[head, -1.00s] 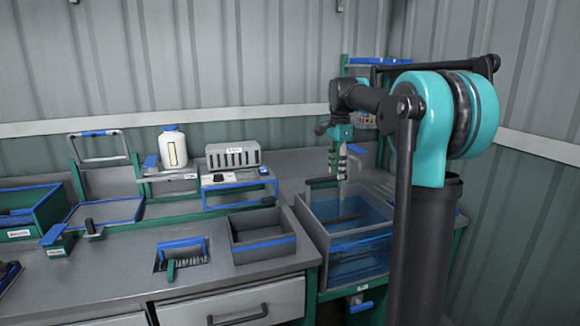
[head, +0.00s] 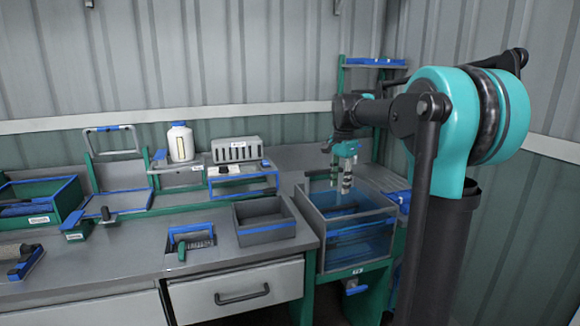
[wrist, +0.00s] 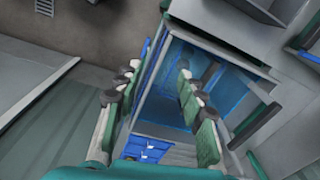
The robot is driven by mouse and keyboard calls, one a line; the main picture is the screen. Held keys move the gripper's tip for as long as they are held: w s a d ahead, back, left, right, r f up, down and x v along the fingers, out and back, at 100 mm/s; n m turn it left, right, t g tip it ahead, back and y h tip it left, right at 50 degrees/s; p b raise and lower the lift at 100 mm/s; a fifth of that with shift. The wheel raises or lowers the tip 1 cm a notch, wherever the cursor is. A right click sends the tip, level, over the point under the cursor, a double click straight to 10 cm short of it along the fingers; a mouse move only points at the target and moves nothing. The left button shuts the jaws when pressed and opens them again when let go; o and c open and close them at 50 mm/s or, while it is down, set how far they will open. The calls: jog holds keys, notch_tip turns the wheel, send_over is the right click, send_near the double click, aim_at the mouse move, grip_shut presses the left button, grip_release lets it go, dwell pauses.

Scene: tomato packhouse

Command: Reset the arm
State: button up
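My gripper (head: 345,187) hangs pointing down above the blue, clear-walled tank (head: 350,250) at the right end of the bench. In the wrist view, the two fingers of my gripper (wrist: 152,90) stand well apart. Nothing shows between them except the tank (wrist: 185,60) beyond. The fingertips are small in the head view, and I cannot tell how high they are over the tank's rim.
A grey open bin (head: 265,233) stands left of the tank. A white bottle (head: 181,143) and a grey slotted block (head: 236,150) stand on the raised shelf. A blue-framed brush holder (head: 190,238) sits near the front edge. A corrugated wall is behind.

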jog(key=s+d+f+n+t, duration=0.1)
jog(key=s+f+n, duration=0.5)
jog(key=s+f, duration=0.6)
jog(key=s+d+f+n+t, duration=0.2)
jog(key=s+f+n, duration=0.4)
jog(key=s+f, duration=0.7)
jog(key=shift+s+t, duration=0.3)
jog(key=shift+s, duration=0.8)
jog(key=shift+o, duration=0.4)
jog(key=shift+a, duration=0.1)
